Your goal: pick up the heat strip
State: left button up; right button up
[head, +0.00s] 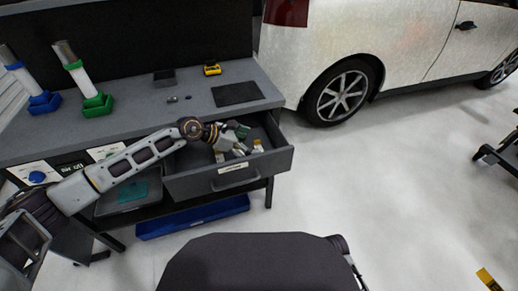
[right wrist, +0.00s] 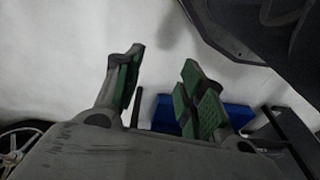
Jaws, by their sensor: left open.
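My left gripper (head: 240,138) reaches into the open drawer (head: 186,184) of the workbench, and its jaws are open. Near it in the drawer lie a small white and yellow item (head: 258,146) and another yellowish one (head: 219,157). I cannot tell which of these, if any, is the heat strip. The arm and gripper hide part of the drawer's inside. My right gripper (right wrist: 165,85) shows only in the right wrist view, with its green-padded fingers apart and nothing seen between them.
The grey workbench (head: 150,112) carries a black pad (head: 237,94), a yellow tape measure (head: 211,69) and rolls in a blue holder (head: 44,103) and a green holder (head: 97,105). A blue tray (head: 192,216) lies below. A white car (head: 400,45) stands at the right; the floor between is clear.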

aim_at(257, 147)
pick_arm(q)
jog(key=shift+x, duration=1.7)
jog(key=shift+s, duration=0.1)
pick_arm(e)
jog(key=shift+w+a+r, duration=0.15)
jog(key=shift+w+r, duration=0.15)
jog(key=shift+r, duration=0.4)
jog(key=shift+s+f, duration=0.1)
jog(key=shift+s, duration=0.1)
pick_arm(q)
jog(key=shift+c, duration=0.4)
jog(key=c, duration=0.7)
